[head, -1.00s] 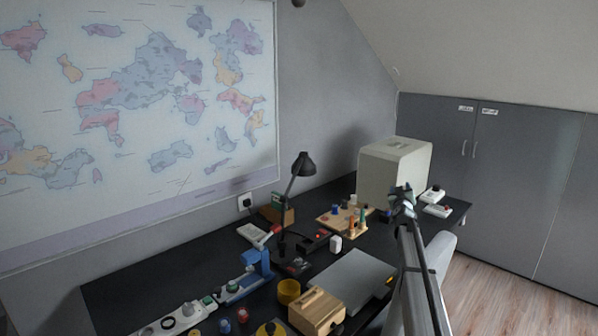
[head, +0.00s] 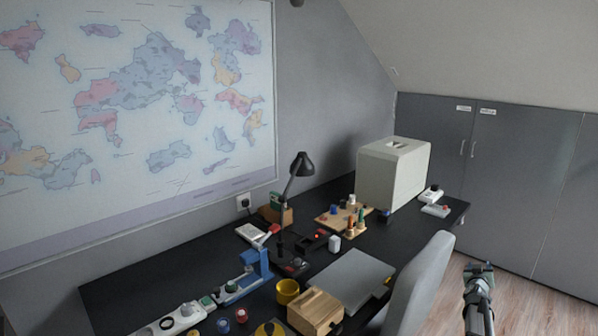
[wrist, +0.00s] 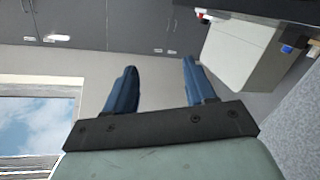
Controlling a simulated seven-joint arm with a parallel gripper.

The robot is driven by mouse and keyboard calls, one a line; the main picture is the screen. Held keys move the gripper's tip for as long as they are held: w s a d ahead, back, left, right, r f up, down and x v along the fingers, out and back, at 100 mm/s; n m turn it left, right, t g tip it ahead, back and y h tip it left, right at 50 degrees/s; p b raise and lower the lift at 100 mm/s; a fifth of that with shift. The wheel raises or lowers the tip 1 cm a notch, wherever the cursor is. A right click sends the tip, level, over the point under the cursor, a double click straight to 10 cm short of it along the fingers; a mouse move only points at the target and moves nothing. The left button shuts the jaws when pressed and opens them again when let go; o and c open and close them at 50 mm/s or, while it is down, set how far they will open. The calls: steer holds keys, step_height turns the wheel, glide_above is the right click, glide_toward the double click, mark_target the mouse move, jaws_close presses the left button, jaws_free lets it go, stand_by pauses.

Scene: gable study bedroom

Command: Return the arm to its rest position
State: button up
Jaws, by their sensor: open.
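My gripper (head: 478,268) is at the lower right in the head view, off the desk's right side and beyond the chair, over the wooden floor. In the wrist view my gripper (wrist: 158,88) shows two blue fingers standing apart with nothing between them. The fingers point toward the grey cabinets and the sloped wall. The gripper touches nothing that I can see.
The black desk (head: 130,290) carries a lamp (head: 296,180), a white box (head: 393,172), a wooden box (head: 316,311), a grey laptop-like slab (head: 350,278) and small items. A grey chair (head: 418,285) stands between desk and gripper. Grey cabinets (head: 500,190) stand behind; floor there is clear.

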steer(key=s+a+f+n+g+y, duration=0.1)
steer(key=s+a+f+g+y, duration=0.2)
steer(key=s+a+f, duration=0.65)
steer(key=s+a+f+g+y, duration=0.25)
steer(key=s+a+f, duration=0.45)
steer(key=a+f, duration=0.5)
steer(key=s+a+f+n+g+y, duration=0.15)
steer(key=s+a+f+y, duration=0.25)
steer(key=s+a+f, duration=0.7)
steer(key=s+a+f+m+g+y, duration=0.15)
steer(key=s+a+f+g, duration=0.3)
steer(key=s+f, duration=0.45)
steer(key=s+a+r+g, duration=0.1)
steer(key=s+a+g, duration=0.3)
steer(key=s, duration=0.9)
steer(key=s+a+n+g+h, duration=0.1)
steer(key=s+a+g, duration=0.4)
steer(key=s+a, duration=0.3)
steer(key=s, duration=0.4)
steer(key=shift+s+a+r+n+h, duration=0.2)
steer(key=shift+s+r+n+h, duration=0.1)
steer(key=shift+s+r, duration=0.1)
